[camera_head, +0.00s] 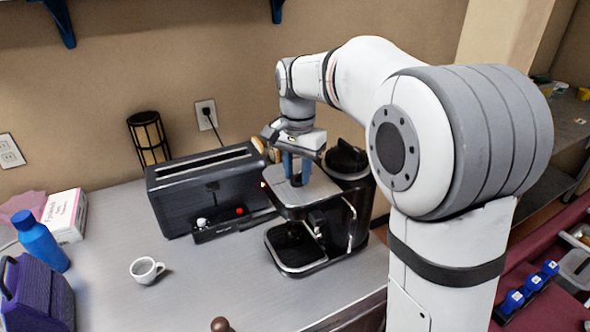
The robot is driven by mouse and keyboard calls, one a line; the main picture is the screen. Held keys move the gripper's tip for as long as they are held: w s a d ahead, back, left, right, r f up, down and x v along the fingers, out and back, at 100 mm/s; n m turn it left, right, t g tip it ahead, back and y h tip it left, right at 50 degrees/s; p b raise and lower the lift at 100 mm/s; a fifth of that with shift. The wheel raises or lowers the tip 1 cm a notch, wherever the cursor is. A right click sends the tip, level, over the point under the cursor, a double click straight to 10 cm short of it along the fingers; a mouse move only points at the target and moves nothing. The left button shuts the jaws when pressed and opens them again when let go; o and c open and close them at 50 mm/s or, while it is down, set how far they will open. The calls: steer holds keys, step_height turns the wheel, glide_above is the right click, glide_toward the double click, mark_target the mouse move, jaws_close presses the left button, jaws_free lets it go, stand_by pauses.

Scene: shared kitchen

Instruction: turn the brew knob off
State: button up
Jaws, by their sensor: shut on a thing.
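The coffee machine (318,222), black with a grey top plate, stands on the counter near its right end. A small orange light (263,184) shows at its top left edge. My gripper (296,176) points down from above, its blue fingers at the machine's top plate. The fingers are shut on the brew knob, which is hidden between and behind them. The knob's angle cannot be seen.
A black toaster (200,190) stands close to the left of the machine. A white cup (147,270), a blue bottle (40,243), a purple bag (36,293) and a pink-and-white box (66,214) are further left. The counter (215,285) in front is mostly clear.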

mark_target(297, 175)
steer(key=n, duration=0.5)
steer(key=shift+n+p, duration=0.35)
steer(key=shift+n, duration=0.05)
steer(key=n, duration=0.5)
steer(key=shift+n, duration=0.3)
steer(key=o, duration=1)
steer(key=shift+r, duration=0.1)
step_height(297, 175, up, 8)
steer(key=shift+f, duration=0.15)
